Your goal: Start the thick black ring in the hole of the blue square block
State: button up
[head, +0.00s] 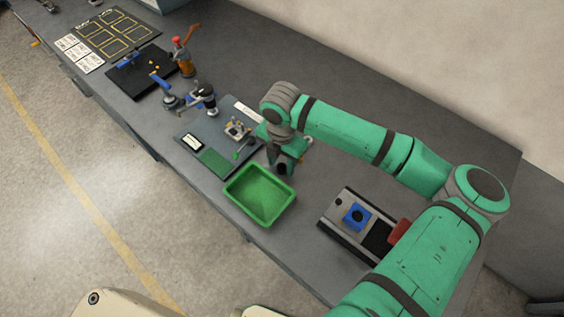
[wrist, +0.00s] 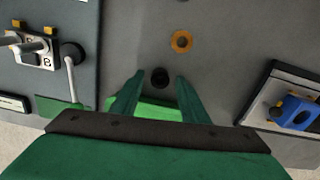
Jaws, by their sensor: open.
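The thick black ring (wrist: 160,78) lies on the grey bench top in the wrist view, between the tips of my gripper (wrist: 158,84). The gripper is open, with a finger on either side of the ring and no clear grip on it. In the head view, my gripper (head: 284,167) points down just behind the green tray, and I cannot make out the ring there. The blue square block (head: 357,216) sits in a grey fixture at the right, its dark round hole facing up. The block also shows at the right of the wrist view (wrist: 296,113).
The green tray (head: 231,197) stands in front of my gripper. An orange ring (wrist: 181,41) lies beyond the black ring. A dark board (head: 220,158) with small fittings is to the left. A red part (head: 399,230) is beside the fixture. Bare bench lies between tray and fixture.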

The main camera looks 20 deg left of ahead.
jog(key=shift+c, duration=0.3)
grip_shut()
jog(key=shift+r, duration=2.5)
jog(key=shift+d, duration=0.1)
